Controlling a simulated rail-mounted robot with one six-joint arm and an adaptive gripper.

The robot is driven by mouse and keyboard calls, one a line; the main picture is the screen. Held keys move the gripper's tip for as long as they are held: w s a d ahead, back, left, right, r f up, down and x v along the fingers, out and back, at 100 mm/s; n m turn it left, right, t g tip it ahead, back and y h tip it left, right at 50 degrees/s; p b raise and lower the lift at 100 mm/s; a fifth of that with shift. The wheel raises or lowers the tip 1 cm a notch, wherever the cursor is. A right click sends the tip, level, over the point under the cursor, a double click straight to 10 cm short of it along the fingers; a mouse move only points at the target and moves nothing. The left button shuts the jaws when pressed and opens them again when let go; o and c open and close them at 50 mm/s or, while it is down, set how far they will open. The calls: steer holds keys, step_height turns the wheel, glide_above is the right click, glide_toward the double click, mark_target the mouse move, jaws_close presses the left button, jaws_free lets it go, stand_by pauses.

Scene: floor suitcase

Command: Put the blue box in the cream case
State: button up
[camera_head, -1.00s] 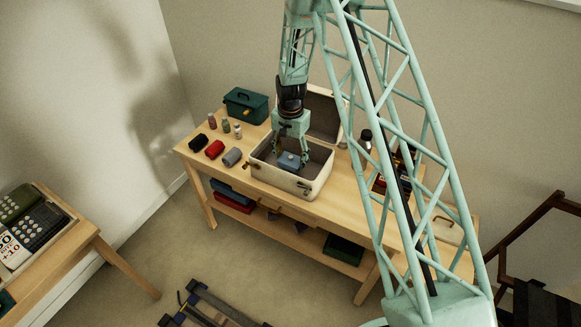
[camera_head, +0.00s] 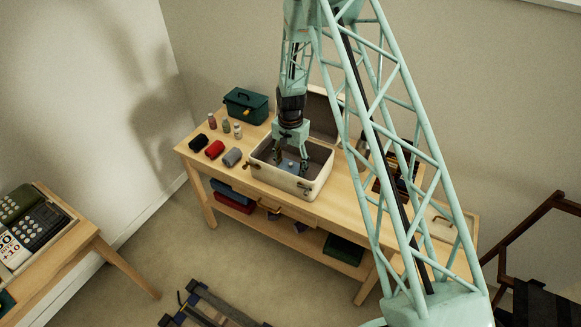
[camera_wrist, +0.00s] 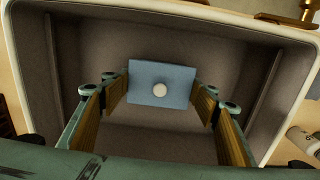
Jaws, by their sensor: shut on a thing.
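The cream case (camera_head: 296,187) stands open on the wooden workbench, its lid raised at the back. My gripper (camera_head: 290,160) reaches down inside the case. The blue box (camera_head: 290,166) is between its fingers, low in the case. In the wrist view the blue box (camera_wrist: 160,84), with a pale round knob on top, sits between the fingertips of my gripper (camera_wrist: 160,92), which is shut on it. The grey interior of the cream case (camera_wrist: 295,35) surrounds it. Whether the box touches the case floor cannot be told.
A green toolbox (camera_head: 246,104), small bottles (camera_head: 225,125) and black, red and grey rolls (camera_head: 215,149) lie left of the case on the workbench (camera_head: 330,212). A dark rack (camera_head: 398,168) stands to the right, partly behind my arm.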

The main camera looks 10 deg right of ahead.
steer(key=shift+f, duration=0.25)
steer(key=o, duration=0.8)
steer(key=shift+o, duration=0.2)
steer(key=shift+r, duration=0.2)
step_height(320, 180, up, 12)
stand_by(0.7)
stand_by(0.7)
